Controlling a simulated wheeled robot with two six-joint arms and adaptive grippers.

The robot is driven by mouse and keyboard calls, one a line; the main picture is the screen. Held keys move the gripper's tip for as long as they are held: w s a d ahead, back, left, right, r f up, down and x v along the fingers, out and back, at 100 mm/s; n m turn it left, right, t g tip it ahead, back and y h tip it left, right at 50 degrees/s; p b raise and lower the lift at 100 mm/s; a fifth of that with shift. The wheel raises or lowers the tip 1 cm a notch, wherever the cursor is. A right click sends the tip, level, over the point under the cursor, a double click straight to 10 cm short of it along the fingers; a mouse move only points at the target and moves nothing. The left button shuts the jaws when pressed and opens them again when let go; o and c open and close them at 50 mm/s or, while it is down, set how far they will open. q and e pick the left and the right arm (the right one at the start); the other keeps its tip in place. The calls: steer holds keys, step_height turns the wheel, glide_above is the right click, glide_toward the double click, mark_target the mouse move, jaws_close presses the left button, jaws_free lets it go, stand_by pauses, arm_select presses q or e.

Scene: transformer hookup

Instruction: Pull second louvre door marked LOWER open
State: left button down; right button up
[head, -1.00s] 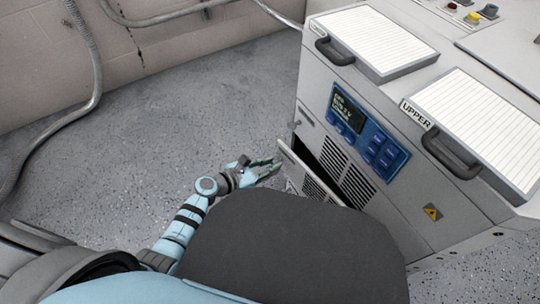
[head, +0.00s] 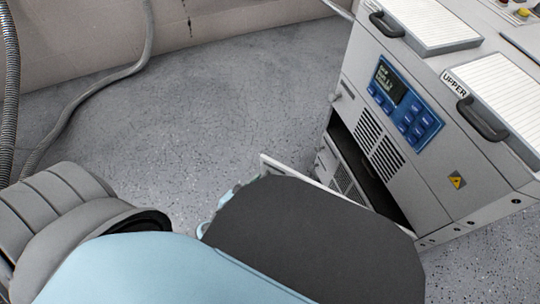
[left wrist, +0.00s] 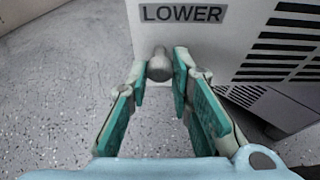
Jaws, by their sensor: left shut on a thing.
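The louvre door marked LOWER (left wrist: 225,40) shows in the left wrist view with its label (left wrist: 183,13) and dark slots at right. Its round grey knob (left wrist: 158,67) sits between the fingertips of my left gripper (left wrist: 161,72), which is shut on it. In the head view the door (head: 292,172) stands swung out from the cabinet (head: 395,185), with a dark gap behind its top edge. My left gripper is mostly hidden there behind a dark part of my own body. My right gripper is not in view.
Above the opening are louvre slots (head: 378,148) and a blue control panel (head: 404,102). Black handles stick out higher up, one beside the UPPER label (head: 454,82). Speckled floor (head: 200,130) left of the door is clear. A conduit (head: 110,80) runs by the wall.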

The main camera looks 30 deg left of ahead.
arm_select(q)
steer(key=shift+s, duration=0.1)
steer(key=c, duration=1.4)
jaws_free()
steer(key=v, duration=1.2)
